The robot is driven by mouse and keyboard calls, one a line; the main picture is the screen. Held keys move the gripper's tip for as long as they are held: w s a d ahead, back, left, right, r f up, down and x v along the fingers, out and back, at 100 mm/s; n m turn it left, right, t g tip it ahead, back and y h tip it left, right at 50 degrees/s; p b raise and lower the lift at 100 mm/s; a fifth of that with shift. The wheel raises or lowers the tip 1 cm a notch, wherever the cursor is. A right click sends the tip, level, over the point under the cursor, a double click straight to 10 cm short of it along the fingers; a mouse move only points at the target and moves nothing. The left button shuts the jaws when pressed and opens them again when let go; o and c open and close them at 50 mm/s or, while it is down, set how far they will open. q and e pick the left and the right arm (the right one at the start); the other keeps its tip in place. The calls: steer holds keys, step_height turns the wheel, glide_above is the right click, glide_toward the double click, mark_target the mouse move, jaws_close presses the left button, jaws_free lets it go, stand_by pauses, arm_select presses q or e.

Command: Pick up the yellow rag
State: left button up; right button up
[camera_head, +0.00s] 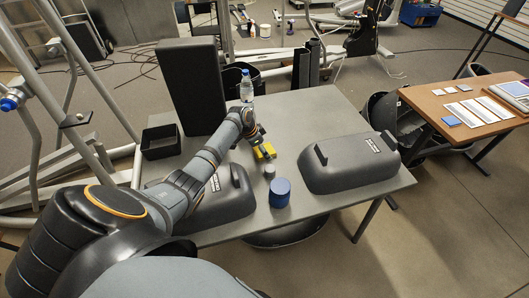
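The yellow rag (269,149) lies on the grey table (315,105), near its middle, and looks small from here. My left arm reaches in from the left across the table. My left gripper (259,143) is right at the rag, over its far side, and hides part of it. The fingers are small and dark, so I cannot tell whether they are open or shut, or whether they touch the rag. My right gripper is not in view.
A blue-lidded jar (280,192) and a small grey cylinder (269,171) stand just in front of the rag. Dark covers (345,163) (232,196) lie on both sides. A water bottle (246,88), tall black panel (190,85) and black bin (160,142) stand farther back.

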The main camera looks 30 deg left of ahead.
arm_select(q)
steer(key=c, duration=0.8)
steer(key=shift+r, duration=0.1)
step_height(320, 180, up, 10)
steer(key=shift+f, duration=0.1)
